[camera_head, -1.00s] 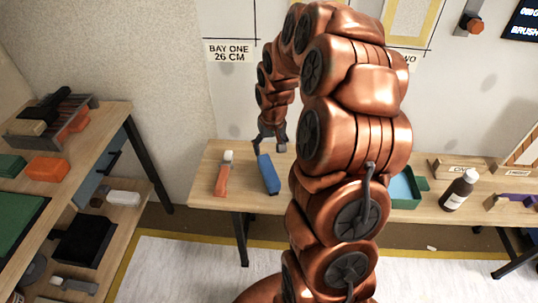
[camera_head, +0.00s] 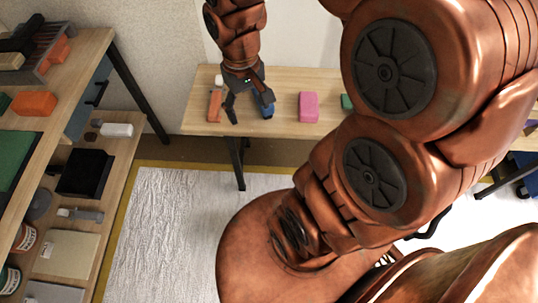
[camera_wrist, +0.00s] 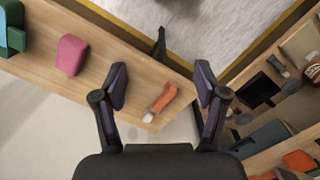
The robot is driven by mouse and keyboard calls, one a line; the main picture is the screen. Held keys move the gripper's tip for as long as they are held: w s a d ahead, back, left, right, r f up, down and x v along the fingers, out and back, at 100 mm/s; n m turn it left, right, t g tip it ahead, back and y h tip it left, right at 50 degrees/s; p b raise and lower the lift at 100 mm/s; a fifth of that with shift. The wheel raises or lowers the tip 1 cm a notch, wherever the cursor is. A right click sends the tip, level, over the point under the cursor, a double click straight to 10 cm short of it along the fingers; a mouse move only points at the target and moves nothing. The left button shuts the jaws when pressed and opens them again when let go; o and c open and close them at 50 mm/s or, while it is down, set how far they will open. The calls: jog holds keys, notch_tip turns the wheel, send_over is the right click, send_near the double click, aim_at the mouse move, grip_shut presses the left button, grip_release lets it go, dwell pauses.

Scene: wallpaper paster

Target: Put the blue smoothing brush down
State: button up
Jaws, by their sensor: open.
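My gripper (camera_head: 251,110) is open over the table's left part, fingers pointing down. In the wrist view the open fingers (camera_wrist: 161,76) have no brush between them, and I cannot make out the brush there. An orange-handled tool (camera_head: 214,104) lies left of the gripper; it also shows in the wrist view (camera_wrist: 162,99).
A pink block (camera_head: 308,107) lies on the table (camera_head: 285,129) to the right. A green container (camera_wrist: 12,36) stands beyond it in the wrist view. A shelf unit (camera_head: 118,158) with several items is at the left. My arm hides the table's middle.

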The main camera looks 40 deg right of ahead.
jog(key=s+a, duration=0.2)
jog(key=s, duration=0.5)
jog(key=s+a+r+n+g, duration=0.1)
jog(key=s+a, duration=0.2)
jog(key=s, duration=0.4)
jog(key=shift+r+g, duration=0.15)
jog(key=shift+g, duration=0.15)
jog(key=shift+w, duration=0.1)
jog(key=s+p+v, duration=0.2)
jog(key=p+v, duration=1)
jog(key=shift+r, duration=0.5)
jog(key=shift+f, duration=0.1)
